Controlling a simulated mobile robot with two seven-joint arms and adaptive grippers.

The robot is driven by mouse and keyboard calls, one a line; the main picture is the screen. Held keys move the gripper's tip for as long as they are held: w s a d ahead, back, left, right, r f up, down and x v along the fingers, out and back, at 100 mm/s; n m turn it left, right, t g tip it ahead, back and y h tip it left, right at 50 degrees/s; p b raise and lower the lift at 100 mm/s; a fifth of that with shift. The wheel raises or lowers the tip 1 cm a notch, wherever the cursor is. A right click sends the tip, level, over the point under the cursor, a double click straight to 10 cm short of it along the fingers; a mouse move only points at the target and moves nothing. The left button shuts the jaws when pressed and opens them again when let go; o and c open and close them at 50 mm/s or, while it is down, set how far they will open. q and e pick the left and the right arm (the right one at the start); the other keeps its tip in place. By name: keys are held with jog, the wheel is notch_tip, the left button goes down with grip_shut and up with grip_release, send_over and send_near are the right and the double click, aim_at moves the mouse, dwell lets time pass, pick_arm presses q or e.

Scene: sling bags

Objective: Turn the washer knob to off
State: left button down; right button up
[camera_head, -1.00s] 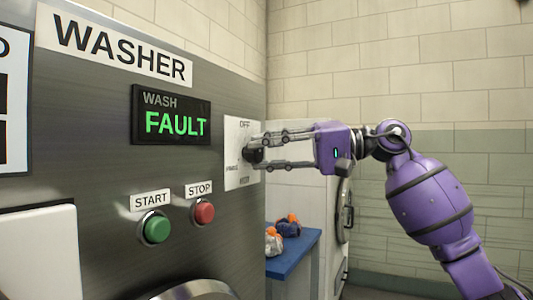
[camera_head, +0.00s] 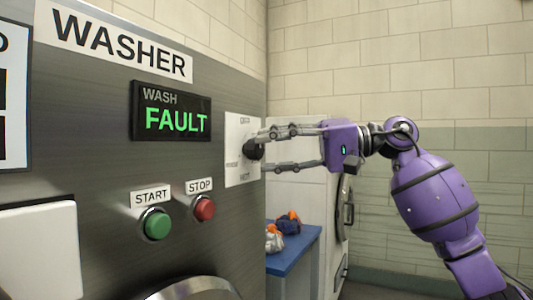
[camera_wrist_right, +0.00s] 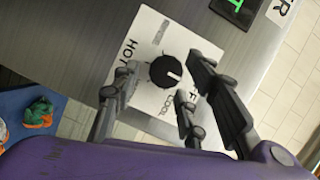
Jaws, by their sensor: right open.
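The dark round washer knob (camera_head: 255,151) sits on a white label plate (camera_head: 236,132) on the washer's front, with OFF at the plate's top in the head view. In the wrist view the knob (camera_wrist_right: 166,71) carries a white pointer line aimed right and slightly down, roughly toward the OFF lettering, which a finger partly hides. HOT and COOL also show there. My right gripper (camera_head: 265,152) is open, its fingers spread above and below the knob, with the tips near the plate. I cannot tell whether a fingertip touches the knob. My left gripper is not in view.
The display (camera_head: 171,112) reads WASH FAULT. A green START button (camera_head: 156,224) and a red STOP button (camera_head: 204,208) sit below it. A blue table (camera_head: 292,253) with bundled cloths stands beyond the washer's edge, near another machine with a round door.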

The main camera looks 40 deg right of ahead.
jog(key=v, duration=1)
jog(key=shift+s+d, duration=0.2)
jog(key=shift+s, duration=0.05)
jog(key=shift+f, duration=0.1)
